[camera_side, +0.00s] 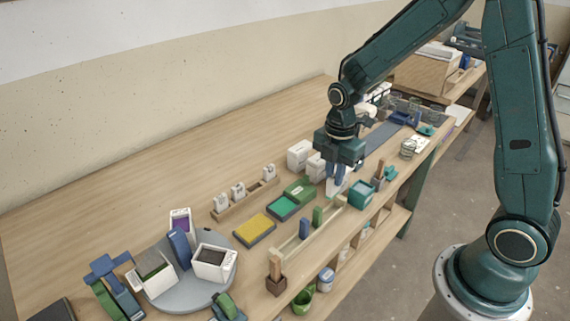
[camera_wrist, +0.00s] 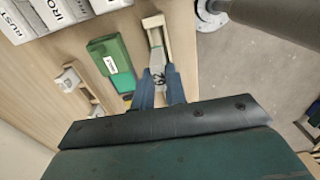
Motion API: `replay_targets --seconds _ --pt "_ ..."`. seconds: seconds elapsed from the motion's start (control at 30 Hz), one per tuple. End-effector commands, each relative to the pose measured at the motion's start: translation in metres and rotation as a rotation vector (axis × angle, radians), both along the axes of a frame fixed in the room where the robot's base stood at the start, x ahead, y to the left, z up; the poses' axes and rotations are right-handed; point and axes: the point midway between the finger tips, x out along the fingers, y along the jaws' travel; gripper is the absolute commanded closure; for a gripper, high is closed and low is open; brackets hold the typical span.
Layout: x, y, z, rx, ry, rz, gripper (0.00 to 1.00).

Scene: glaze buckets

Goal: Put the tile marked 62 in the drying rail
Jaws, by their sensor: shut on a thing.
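My gripper (camera_side: 337,180) is shut on a pale tile (camera_side: 331,188), fingers pointing down, near the far end of the drying rail. In the wrist view the tile (camera_wrist: 158,70) sits between the two blue fingers (camera_wrist: 160,90). It bears a dark mark too small to read surely. The drying rail (camera_side: 288,248) is a long pale wooden rail with a blue tile (camera_side: 304,228) and a green tile (camera_side: 317,215) standing in it. In the wrist view the rail (camera_wrist: 153,23) runs just beyond the held tile. I cannot tell whether the tile touches it.
A wooden rack (camera_side: 248,201) with several white tags stands left of the rail. Yellow (camera_side: 255,230), teal (camera_side: 283,207) and green (camera_side: 300,188) trays lie between. A round grey turntable (camera_side: 205,288) holds open glaze buckets. A teal box (camera_side: 361,193) stands right of the gripper.

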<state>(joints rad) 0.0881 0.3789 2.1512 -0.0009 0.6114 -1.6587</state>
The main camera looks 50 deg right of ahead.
Motion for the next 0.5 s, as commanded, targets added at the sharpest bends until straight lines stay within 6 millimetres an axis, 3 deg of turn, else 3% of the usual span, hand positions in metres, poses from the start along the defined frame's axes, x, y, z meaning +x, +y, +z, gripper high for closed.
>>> replay_targets --seconds 0.5 --pt "0.0 0.0 -0.025 0.0 0.002 0.0 1.0"
